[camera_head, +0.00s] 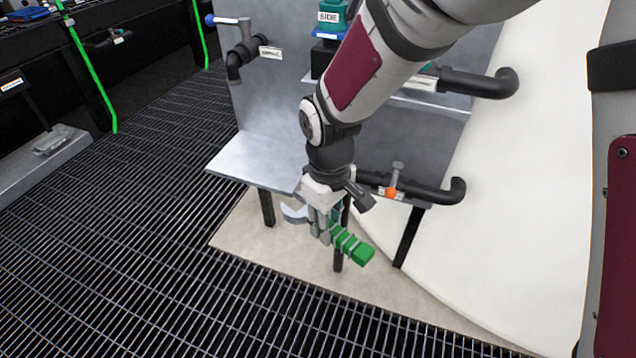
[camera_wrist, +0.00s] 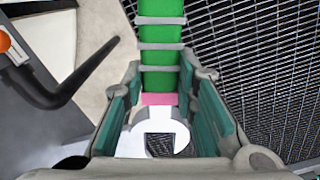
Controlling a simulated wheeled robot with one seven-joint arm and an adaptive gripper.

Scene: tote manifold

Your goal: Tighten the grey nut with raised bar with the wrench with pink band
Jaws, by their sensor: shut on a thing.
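The wrench has a green ribbed handle (camera_head: 352,245) and a grey open-jawed head (camera_head: 293,213). In the wrist view its green handle (camera_wrist: 160,65) points away, the pink band (camera_wrist: 158,99) lies between my fingers, and the pale head (camera_wrist: 140,140) is nearest the camera. My gripper (camera_head: 325,228) is shut on the wrench, low in front of the metal stand. A grey upright piece (camera_head: 397,173) stands on the lower right pipe, beside an orange part (camera_head: 390,192). I cannot tell whether it is the grey nut with raised bar. The wrench is apart from it.
The metal stand (camera_head: 255,160) has a flat shelf, dark legs and a back panel with labelled fittings. A black pipe (camera_head: 430,192) sticks out right, with another black pipe (camera_head: 480,83) above. A blue-handled fitting (camera_head: 240,45) is upper left. Open grating (camera_head: 150,230) lies left and in front.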

